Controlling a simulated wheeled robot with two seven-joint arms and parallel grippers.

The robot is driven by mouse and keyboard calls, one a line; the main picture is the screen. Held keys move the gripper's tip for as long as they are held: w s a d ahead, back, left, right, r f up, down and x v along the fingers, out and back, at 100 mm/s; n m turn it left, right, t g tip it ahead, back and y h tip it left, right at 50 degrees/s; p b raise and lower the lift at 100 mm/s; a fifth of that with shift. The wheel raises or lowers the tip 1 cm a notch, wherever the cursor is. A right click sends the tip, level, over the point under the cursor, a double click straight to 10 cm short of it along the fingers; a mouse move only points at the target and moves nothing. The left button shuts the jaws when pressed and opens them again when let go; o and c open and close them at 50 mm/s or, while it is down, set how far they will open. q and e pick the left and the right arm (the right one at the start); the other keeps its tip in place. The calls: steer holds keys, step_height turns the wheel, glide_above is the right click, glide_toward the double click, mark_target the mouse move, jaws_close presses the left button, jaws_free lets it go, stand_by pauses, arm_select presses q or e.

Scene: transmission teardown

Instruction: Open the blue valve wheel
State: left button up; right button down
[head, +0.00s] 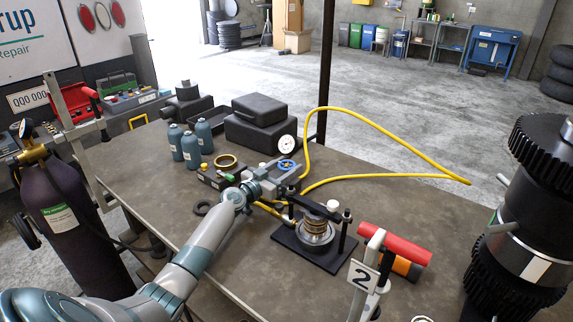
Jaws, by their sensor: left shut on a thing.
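The blue valve wheel (287,164) is on the worktable, just below a round white-faced gauge (287,145). My left arm reaches in from the lower left. My left gripper (284,174) is at the wheel and shut on it. The gripper hides part of the wheel and the valve body below it. My right gripper is not in view.
A yellow hose (385,133) loops across the table's back right. A black press stand with a metal part (315,232) stands close in front. Blue-grey bottles (191,150) and black cases (258,122) stand behind left. A red cylinder (400,245) lies at the front right.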

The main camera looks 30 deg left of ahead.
arm_select(q)
steer(key=shift+d+r+n+y+p, duration=0.15)
steer(key=shift+n+y+p, duration=0.65)
steer(key=shift+p, duration=0.6)
steer(key=shift+r+n+y+p, duration=0.15)
steer(key=shift+n+y+p, duration=0.35)
steer(key=shift+y+p, duration=0.75)
steer(key=shift+f+n+y+p, duration=0.15)
steer(key=shift+n+y+p, duration=0.35)
steer(key=shift+y+p, duration=0.25)
steer(key=shift+f+n+g+y, duration=0.15)
steer(key=shift+n+g+y, duration=0.15)
steer(key=shift+n+y, duration=0.6)
steer(key=shift+y, duration=0.5)
steer(key=o, duration=1.1)
steer(key=shift+c, duration=0.2)
steer(key=shift+a+m+h, duration=0.2)
steer(key=shift+m+h, duration=0.5)
steer(key=shift+h, duration=0.2)
